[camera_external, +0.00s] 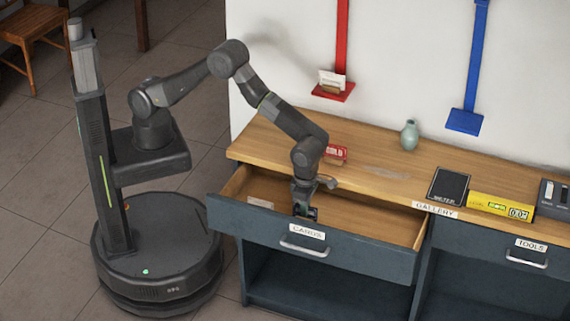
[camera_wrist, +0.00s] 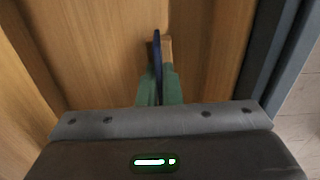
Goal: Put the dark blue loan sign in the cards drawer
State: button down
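The cards drawer (camera_external: 345,257) is pulled open under the counter, its front labelled CARDS. My gripper (camera_external: 304,212) points down inside it, just behind the front panel. In the wrist view its green fingers (camera_wrist: 160,88) are shut on the thin, dark blue loan sign (camera_wrist: 157,55), seen edge-on and upright between them. A bit of wood-coloured material shows beside the sign, perhaps its base. The sign is a small dark blue patch in the external view (camera_external: 314,213). The sign is inside the drawer's outline; I cannot tell whether it touches the floor.
A pale card (camera_external: 260,202) lies in the drawer's left part; its right side is clear. On the counter are a red SOLD sign (camera_external: 337,153), vase (camera_external: 409,135), black box (camera_external: 448,186) and yellow box (camera_external: 500,207). The blue wall shelf (camera_external: 464,121) is empty; the red one (camera_external: 333,90) holds cards.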

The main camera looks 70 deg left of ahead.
jog(key=shift+f, duration=1.3)
jog(key=shift+f, duration=0.2)
jog(key=c, duration=1.6)
grip_release()
notch_tip(320, 180, up, 12)
jog(key=shift+r, duration=0.2)
